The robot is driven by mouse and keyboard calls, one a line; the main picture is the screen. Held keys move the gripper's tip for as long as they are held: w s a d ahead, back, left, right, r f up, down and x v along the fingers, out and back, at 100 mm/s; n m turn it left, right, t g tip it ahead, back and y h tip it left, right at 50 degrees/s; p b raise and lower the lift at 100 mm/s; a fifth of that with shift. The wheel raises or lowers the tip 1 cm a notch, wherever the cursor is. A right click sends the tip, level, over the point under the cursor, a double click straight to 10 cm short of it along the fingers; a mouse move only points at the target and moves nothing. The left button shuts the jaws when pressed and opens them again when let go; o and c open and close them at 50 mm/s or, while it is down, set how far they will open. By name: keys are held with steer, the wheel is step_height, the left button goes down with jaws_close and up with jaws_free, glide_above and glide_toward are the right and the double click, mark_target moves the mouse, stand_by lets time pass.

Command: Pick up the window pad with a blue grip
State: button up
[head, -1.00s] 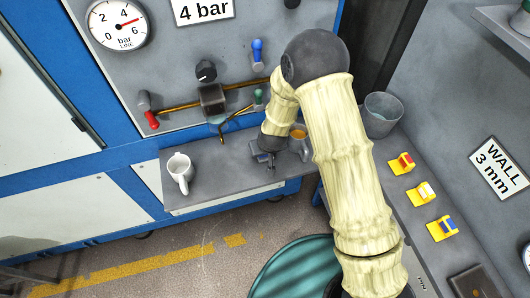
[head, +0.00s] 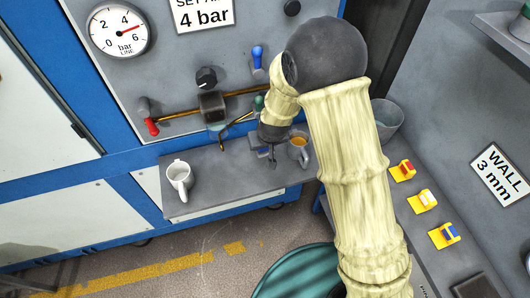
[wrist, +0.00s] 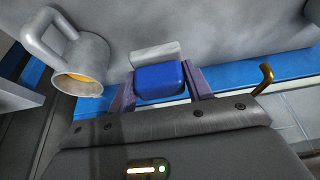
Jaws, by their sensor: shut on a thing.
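In the wrist view, a blue grip (wrist: 158,82) with a pale grey pad (wrist: 155,54) behind it sits between the two purple-grey fingers of my gripper (wrist: 160,90). The fingers are shut on the blue grip from both sides. In the head view, my gripper (head: 271,160) is small, over the grey shelf beside the mug with amber contents; the held pad is mostly hidden there. I cannot tell whether the pad still touches the surface.
A grey mug with amber contents (head: 298,147) stands close right of my gripper. A white mug (head: 179,179) stands on the left of the shelf (head: 222,188). Above are a brass pipe and levers. Yellow blocks with red (head: 405,168), white and blue tops sit on the right bench.

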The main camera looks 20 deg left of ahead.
steer(key=shift+r, duration=1.25)
steer(key=o, duration=0.4)
steer(key=shift+c, duration=1.4)
steer(key=shift+w, duration=0.1)
